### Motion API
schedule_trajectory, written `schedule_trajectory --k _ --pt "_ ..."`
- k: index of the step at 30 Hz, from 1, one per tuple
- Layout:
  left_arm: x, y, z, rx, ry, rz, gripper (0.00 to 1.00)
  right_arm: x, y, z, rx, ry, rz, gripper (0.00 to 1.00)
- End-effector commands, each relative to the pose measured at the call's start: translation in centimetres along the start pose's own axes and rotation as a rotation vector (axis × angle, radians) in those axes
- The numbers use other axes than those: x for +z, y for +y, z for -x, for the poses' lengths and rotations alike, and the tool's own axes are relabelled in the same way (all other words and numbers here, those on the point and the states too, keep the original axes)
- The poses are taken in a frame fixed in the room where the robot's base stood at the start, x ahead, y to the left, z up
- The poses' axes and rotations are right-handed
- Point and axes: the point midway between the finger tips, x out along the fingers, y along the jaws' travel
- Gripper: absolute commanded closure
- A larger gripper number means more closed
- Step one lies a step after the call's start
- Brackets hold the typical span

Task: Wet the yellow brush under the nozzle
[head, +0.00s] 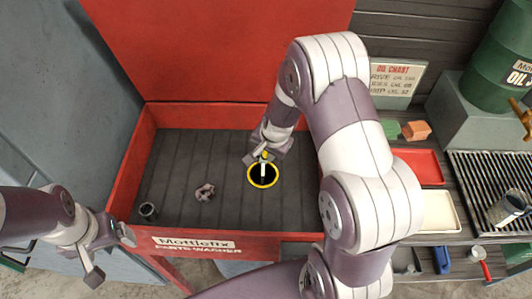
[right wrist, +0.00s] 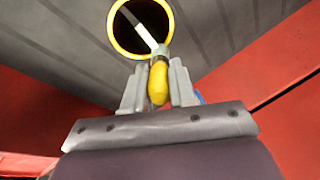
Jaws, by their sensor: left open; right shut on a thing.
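The yellow brush (right wrist: 158,80) is between the fingers of my right gripper (head: 265,155), which is shut on its handle. Its pale bristle end points away from the gripper and overlaps the dark yellow-ringed opening (head: 263,186) in the right wrist view. In the head view the brush also appears over that opening, inside the red parts washer (head: 190,242). I cannot tell its height above the opening. I cannot make out the nozzle in either view. My left gripper (head: 110,256) is open and empty outside the washer's front left corner.
A grey cylinder (head: 148,211) and a toothed metal part (head: 205,191) rest on the washer's dark floor. To the right, a bench holds a red tray (head: 424,166), a cream tray (head: 441,212) and a grille (head: 485,175). The washer floor's left half is mostly free.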

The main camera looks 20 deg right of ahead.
Motion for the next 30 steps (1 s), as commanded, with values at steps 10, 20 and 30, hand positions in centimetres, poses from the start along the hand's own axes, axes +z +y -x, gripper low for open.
schedule_trajectory --k 10,20,30 --pt "-0.1 0.0 1.2 0.0 0.0 0.0 0.15 0.6 0.0 1.8 -0.001 0.001 0.001 1.0" --pt "-0.4 0.0 3.0 0.0 0.0 0.0 0.15 2.0 0.2 4.6 -0.001 0.0 0.0 1.0" --pt "-0.3 0.0 3.0 0.0 0.0 0.0 0.15 2.1 0.3 4.7 0.0 0.0 0.0 1.0"
